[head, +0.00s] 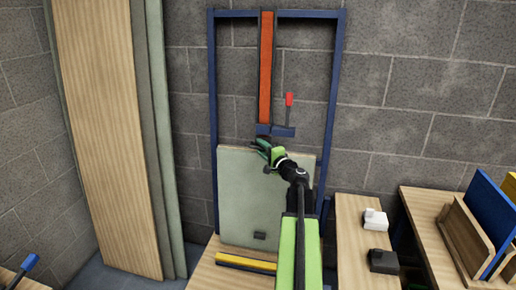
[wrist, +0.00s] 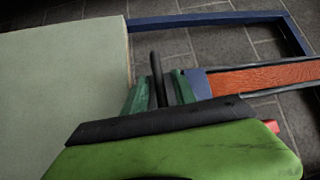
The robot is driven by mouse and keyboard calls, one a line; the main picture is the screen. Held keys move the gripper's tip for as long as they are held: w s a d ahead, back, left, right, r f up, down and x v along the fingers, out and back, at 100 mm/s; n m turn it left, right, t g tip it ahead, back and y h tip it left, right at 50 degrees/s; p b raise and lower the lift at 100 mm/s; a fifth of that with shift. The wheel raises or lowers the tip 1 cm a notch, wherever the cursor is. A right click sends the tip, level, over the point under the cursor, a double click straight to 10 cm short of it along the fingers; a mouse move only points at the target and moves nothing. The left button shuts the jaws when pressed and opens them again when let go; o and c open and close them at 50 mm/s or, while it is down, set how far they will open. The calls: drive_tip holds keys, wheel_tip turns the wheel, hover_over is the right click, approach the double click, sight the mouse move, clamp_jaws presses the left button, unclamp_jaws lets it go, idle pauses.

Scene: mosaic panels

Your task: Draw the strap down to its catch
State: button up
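An orange strap (head: 265,70) hangs down from the top of a blue frame (head: 335,80); it also shows at the right of the wrist view (wrist: 265,78). A dark blue crosspiece (head: 283,132) is at its lower end. My gripper (head: 266,148) is just below this end, at the top edge of a pale green panel (head: 265,195). In the wrist view my green fingers (wrist: 158,90) stand apart with a dark upright bar (wrist: 156,75) between them; a gap shows beside it. A small black block (head: 259,236), perhaps the catch, sits low on the panel.
A yellow bar (head: 245,263) lies on the bench below the panel. Tall boards (head: 110,130) lean at left. A white block (head: 375,219) and a black block (head: 383,261) are on the bench at right.

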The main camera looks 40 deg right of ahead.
drive_tip(key=shift+w+a, duration=0.1)
clamp_jaws()
idle(1.1)
